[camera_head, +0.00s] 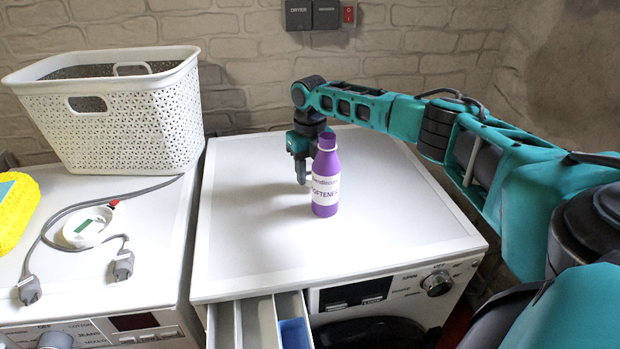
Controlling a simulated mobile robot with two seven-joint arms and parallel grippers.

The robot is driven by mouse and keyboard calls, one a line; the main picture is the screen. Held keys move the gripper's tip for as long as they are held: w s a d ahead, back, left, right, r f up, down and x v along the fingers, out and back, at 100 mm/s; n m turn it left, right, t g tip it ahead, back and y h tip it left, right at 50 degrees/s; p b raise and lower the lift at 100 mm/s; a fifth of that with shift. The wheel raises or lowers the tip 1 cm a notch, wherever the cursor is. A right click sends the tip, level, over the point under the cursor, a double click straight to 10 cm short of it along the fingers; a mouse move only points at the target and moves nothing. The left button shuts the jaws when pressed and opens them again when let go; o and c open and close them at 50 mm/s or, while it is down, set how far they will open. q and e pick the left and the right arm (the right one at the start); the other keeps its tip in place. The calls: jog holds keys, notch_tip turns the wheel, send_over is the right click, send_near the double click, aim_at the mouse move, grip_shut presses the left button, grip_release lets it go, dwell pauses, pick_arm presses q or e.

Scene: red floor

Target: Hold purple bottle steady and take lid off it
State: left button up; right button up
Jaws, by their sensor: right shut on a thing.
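A purple bottle (326,196) with a white label reading "SOFTENER" stands upright on the white top of the right machine. Its narrow purple top (327,141) shows above a pale ring. I cannot tell whether this top is the lid or the bare neck. My right gripper (304,172) points down at the bottle's left and far side, low over the machine top. It is shut on the bottle as far as I can see, but the bottle hides part of the fingers and the contact. My left gripper is not in view.
The right machine's top (250,235) is otherwise clear, and its detergent drawer (262,322) is open in front. A white basket (125,125) stands on the left machine, with a grey cable (65,212), a white round device (86,226) and a yellow item (17,212).

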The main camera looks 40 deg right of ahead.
aim_at(309, 174)
jog(key=shift+f, duration=1)
jog(key=shift+f, duration=0.1)
jog(key=o, duration=1.2)
jog(key=shift+c, duration=0.2)
notch_tip(309, 174, up, 12)
jog(key=shift+a, duration=0.1)
